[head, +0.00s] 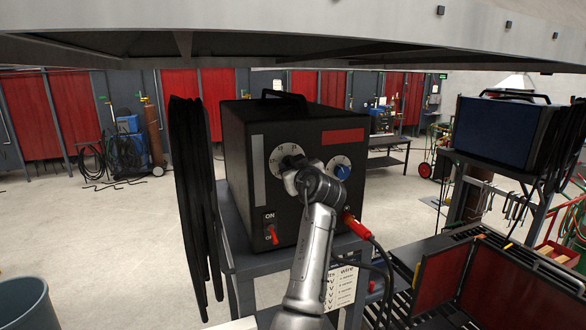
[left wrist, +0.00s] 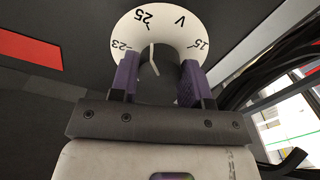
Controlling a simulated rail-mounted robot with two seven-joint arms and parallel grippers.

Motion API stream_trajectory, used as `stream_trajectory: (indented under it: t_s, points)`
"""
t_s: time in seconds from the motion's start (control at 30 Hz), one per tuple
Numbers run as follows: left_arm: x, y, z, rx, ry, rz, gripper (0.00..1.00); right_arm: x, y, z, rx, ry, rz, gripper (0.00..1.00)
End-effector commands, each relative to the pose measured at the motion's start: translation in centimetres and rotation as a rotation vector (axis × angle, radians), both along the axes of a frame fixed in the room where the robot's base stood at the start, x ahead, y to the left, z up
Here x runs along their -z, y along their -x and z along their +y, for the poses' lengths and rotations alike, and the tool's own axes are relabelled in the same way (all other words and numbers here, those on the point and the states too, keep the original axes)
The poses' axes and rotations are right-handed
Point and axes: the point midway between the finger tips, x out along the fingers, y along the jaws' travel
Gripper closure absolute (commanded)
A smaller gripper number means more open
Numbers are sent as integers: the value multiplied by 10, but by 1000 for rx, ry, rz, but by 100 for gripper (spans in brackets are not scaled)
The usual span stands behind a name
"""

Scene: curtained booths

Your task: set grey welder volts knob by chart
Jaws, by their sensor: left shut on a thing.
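The dark welder (head: 270,200) stands on a cart. Its upper left dial (head: 286,157) is partly hidden by my left gripper (head: 294,166). In the left wrist view the white dial (left wrist: 181,22) carries a V and the numbers 15, 23 and 25, seen tilted. The dark grey knob (left wrist: 157,88) sits between the purple fingers of my left gripper (left wrist: 158,80), which is shut on it. The knob's pale pointer (left wrist: 153,58) points roughly toward 25; its exact setting is unclear. A white chart (head: 342,287) hangs low on the cart, too small to read. My right gripper is out of view.
A blue knob (head: 342,171) is close right of my gripper. A red switch (head: 273,234) and a red cable plug (head: 356,226) are lower on the front. Black cables (head: 190,190) hang at left. A blue welder (head: 497,130) stands at right.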

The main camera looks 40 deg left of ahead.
Motion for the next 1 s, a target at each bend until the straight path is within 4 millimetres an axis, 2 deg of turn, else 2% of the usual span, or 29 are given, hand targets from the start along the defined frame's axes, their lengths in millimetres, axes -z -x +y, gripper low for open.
stream_trajectory:
  t_s: [0.27, 0.5, 1.0]
  points:
    - [4, 0, 0, -1, 75, -125, 81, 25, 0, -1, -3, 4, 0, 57]
    - [3, -1, -1, 1, 187, -315, 81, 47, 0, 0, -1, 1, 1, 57]
    - [0, -1, -1, 0, 429, -723, 81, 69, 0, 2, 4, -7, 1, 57]
